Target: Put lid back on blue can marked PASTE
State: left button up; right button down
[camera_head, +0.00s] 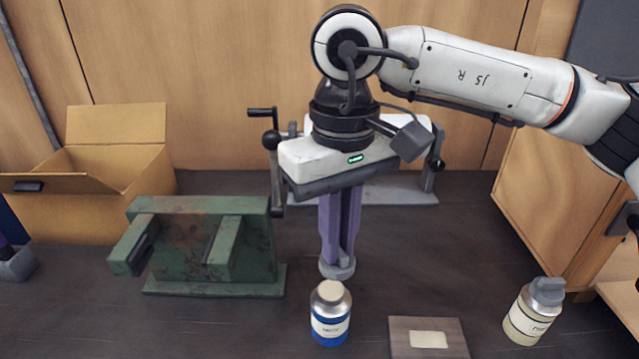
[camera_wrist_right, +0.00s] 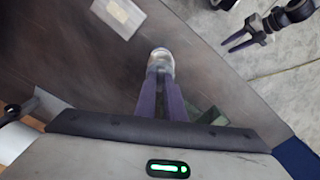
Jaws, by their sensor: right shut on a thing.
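The blue can marked PASTE (camera_head: 330,318) stands upright on the table, with a silver shoulder and a pale round top. It also shows at the fingertips in the right wrist view (camera_wrist_right: 161,57). My right gripper (camera_head: 338,255) points straight down with its purple fingers shut on a small grey round piece, seemingly the lid (camera_head: 337,269). The lid is just above and behind the can's top in the head view; whether they touch is unclear. My left gripper (camera_wrist_right: 232,42) seems to be the dark two-pronged shape, open and empty, away from the can.
A flat plate with a pale label (camera_head: 400,345) lies between the cans. A green vise-like block (camera_head: 215,285), an open cardboard box (camera_head: 80,220) and a cranked fixture (camera_head: 410,195) stand behind.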

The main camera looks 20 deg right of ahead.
jog(key=shift+w+a+r, duration=0.25)
jog(key=shift+w+r, duration=0.2)
jog(key=shift+r, duration=0.2)
jog(key=shift+s+f+b, duration=0.2)
jog(key=shift+f+b, duration=0.3)
jog(key=shift+f, duration=0.15)
jog(key=b, duration=0.3)
send_over(331, 290)
notch_tip(331, 290, down, 4)
jog(key=shift+f, duration=0.5)
jog(key=shift+b, duration=0.45)
jog(key=shift+f+b, duration=0.5)
jog(key=shift+b, duration=0.25)
dwell(1.8)
